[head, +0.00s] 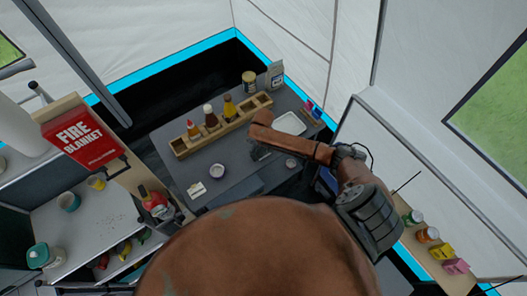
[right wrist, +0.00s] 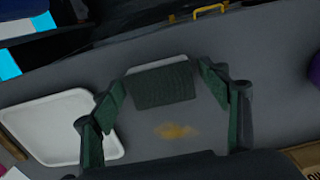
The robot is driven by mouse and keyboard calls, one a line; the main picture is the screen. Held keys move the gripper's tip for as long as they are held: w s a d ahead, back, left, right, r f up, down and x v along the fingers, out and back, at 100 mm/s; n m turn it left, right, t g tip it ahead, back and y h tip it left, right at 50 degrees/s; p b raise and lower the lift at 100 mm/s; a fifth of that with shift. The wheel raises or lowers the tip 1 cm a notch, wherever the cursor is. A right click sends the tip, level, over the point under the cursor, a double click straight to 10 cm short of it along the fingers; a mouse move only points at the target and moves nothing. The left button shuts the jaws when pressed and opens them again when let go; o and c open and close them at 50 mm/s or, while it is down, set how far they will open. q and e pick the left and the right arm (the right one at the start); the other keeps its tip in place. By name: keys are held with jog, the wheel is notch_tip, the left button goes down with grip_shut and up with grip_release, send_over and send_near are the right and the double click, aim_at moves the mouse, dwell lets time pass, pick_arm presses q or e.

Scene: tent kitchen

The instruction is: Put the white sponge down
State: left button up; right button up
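The white sponge (right wrist: 160,87) sits between the fingertips of my right gripper (right wrist: 162,80) in the right wrist view. It shows a pale strip along its far edge and a dark green face toward the camera. The fingers look closed about its two ends, over the grey table. In the head view my right gripper (head: 260,153) is above the middle of the grey table (head: 236,167), and the sponge cannot be made out there. Whether the sponge touches the table is not clear. My left gripper is not in view.
A yellow-brown stain (right wrist: 176,131) marks the table near the sponge. A white tray (head: 290,123) lies at the table's right. A wooden rack (head: 181,147) with bottles lines the back. A small white bowl (head: 218,171) stands left of the gripper. Table surface between these is clear.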

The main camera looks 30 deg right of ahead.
aim_at(263, 152)
notch_tip(263, 152, up, 12)
jog(key=shift+r, duration=0.2)
dwell(0.5)
dwell(0.4)
